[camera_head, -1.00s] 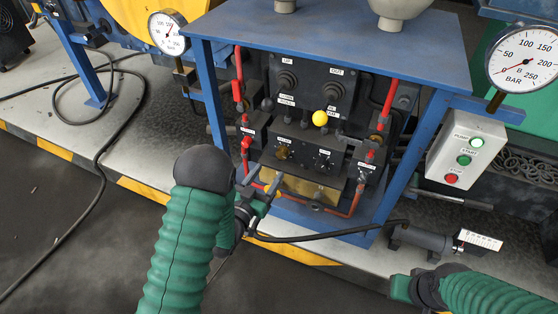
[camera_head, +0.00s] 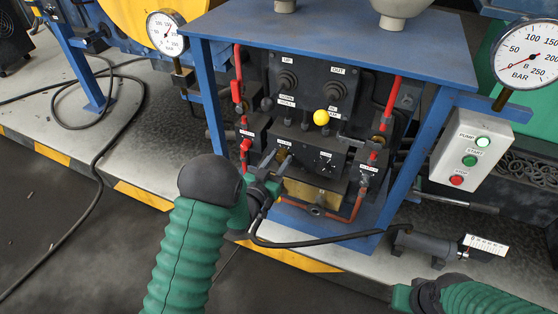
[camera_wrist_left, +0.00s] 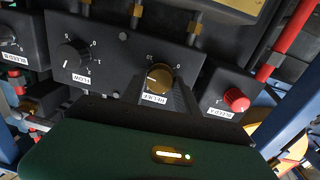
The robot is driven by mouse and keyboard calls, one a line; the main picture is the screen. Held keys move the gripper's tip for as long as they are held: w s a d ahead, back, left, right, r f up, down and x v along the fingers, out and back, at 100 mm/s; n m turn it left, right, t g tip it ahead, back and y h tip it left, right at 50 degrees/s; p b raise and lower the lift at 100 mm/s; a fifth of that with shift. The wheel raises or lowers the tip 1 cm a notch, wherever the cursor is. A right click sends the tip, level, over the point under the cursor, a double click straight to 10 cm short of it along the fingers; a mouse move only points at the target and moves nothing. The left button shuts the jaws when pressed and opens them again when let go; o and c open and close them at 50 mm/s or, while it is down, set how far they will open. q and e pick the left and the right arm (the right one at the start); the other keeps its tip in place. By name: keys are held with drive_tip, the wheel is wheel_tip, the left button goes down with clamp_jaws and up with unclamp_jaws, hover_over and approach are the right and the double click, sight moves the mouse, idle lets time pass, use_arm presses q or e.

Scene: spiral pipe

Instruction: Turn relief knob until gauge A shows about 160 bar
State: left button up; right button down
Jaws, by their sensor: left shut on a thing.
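Gauge A (camera_head: 167,32) is the white dial at upper left. Its red needle points up and to the right, but its value is too small to read exactly.
A black flow knob (camera_wrist_left: 72,55) and a red knob (camera_wrist_left: 236,99) flank the relief knob. Gauge B (camera_head: 526,55) reads near zero. A pump button box (camera_head: 470,155) hangs at right. Blue posts frame the panel, and a black hose crosses below.

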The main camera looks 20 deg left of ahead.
use_arm(q)
clamp_jaws()
drive_tip(key=shift+a+r+n+p, duration=0.1)
drive_tip(key=shift+r+n+p, duration=0.05)
drive_tip(key=shift+n+p, duration=0.35)
drive_tip(key=shift+n, duration=0.4)
drive_tip(key=shift+f, duration=0.2)
drive_tip(key=o, duration=0.9)
unclamp_jaws()
drive_tip(key=s+a+p, duration=0.1)
drive_tip(key=s, duration=0.4)
drive_tip(key=s+p, duration=0.2)
drive_tip(key=s, duration=0.4)
drive_tip(key=s+a+p, duration=0.1)
drive_tip(key=s+p, duration=0.1)
drive_tip(key=s, duration=0.3)
drive_tip(key=shift+s+a+f, duration=0.1)
drive_tip(key=shift+s+a, duration=0.25)
drive_tip(key=shift+w, duration=0.1)
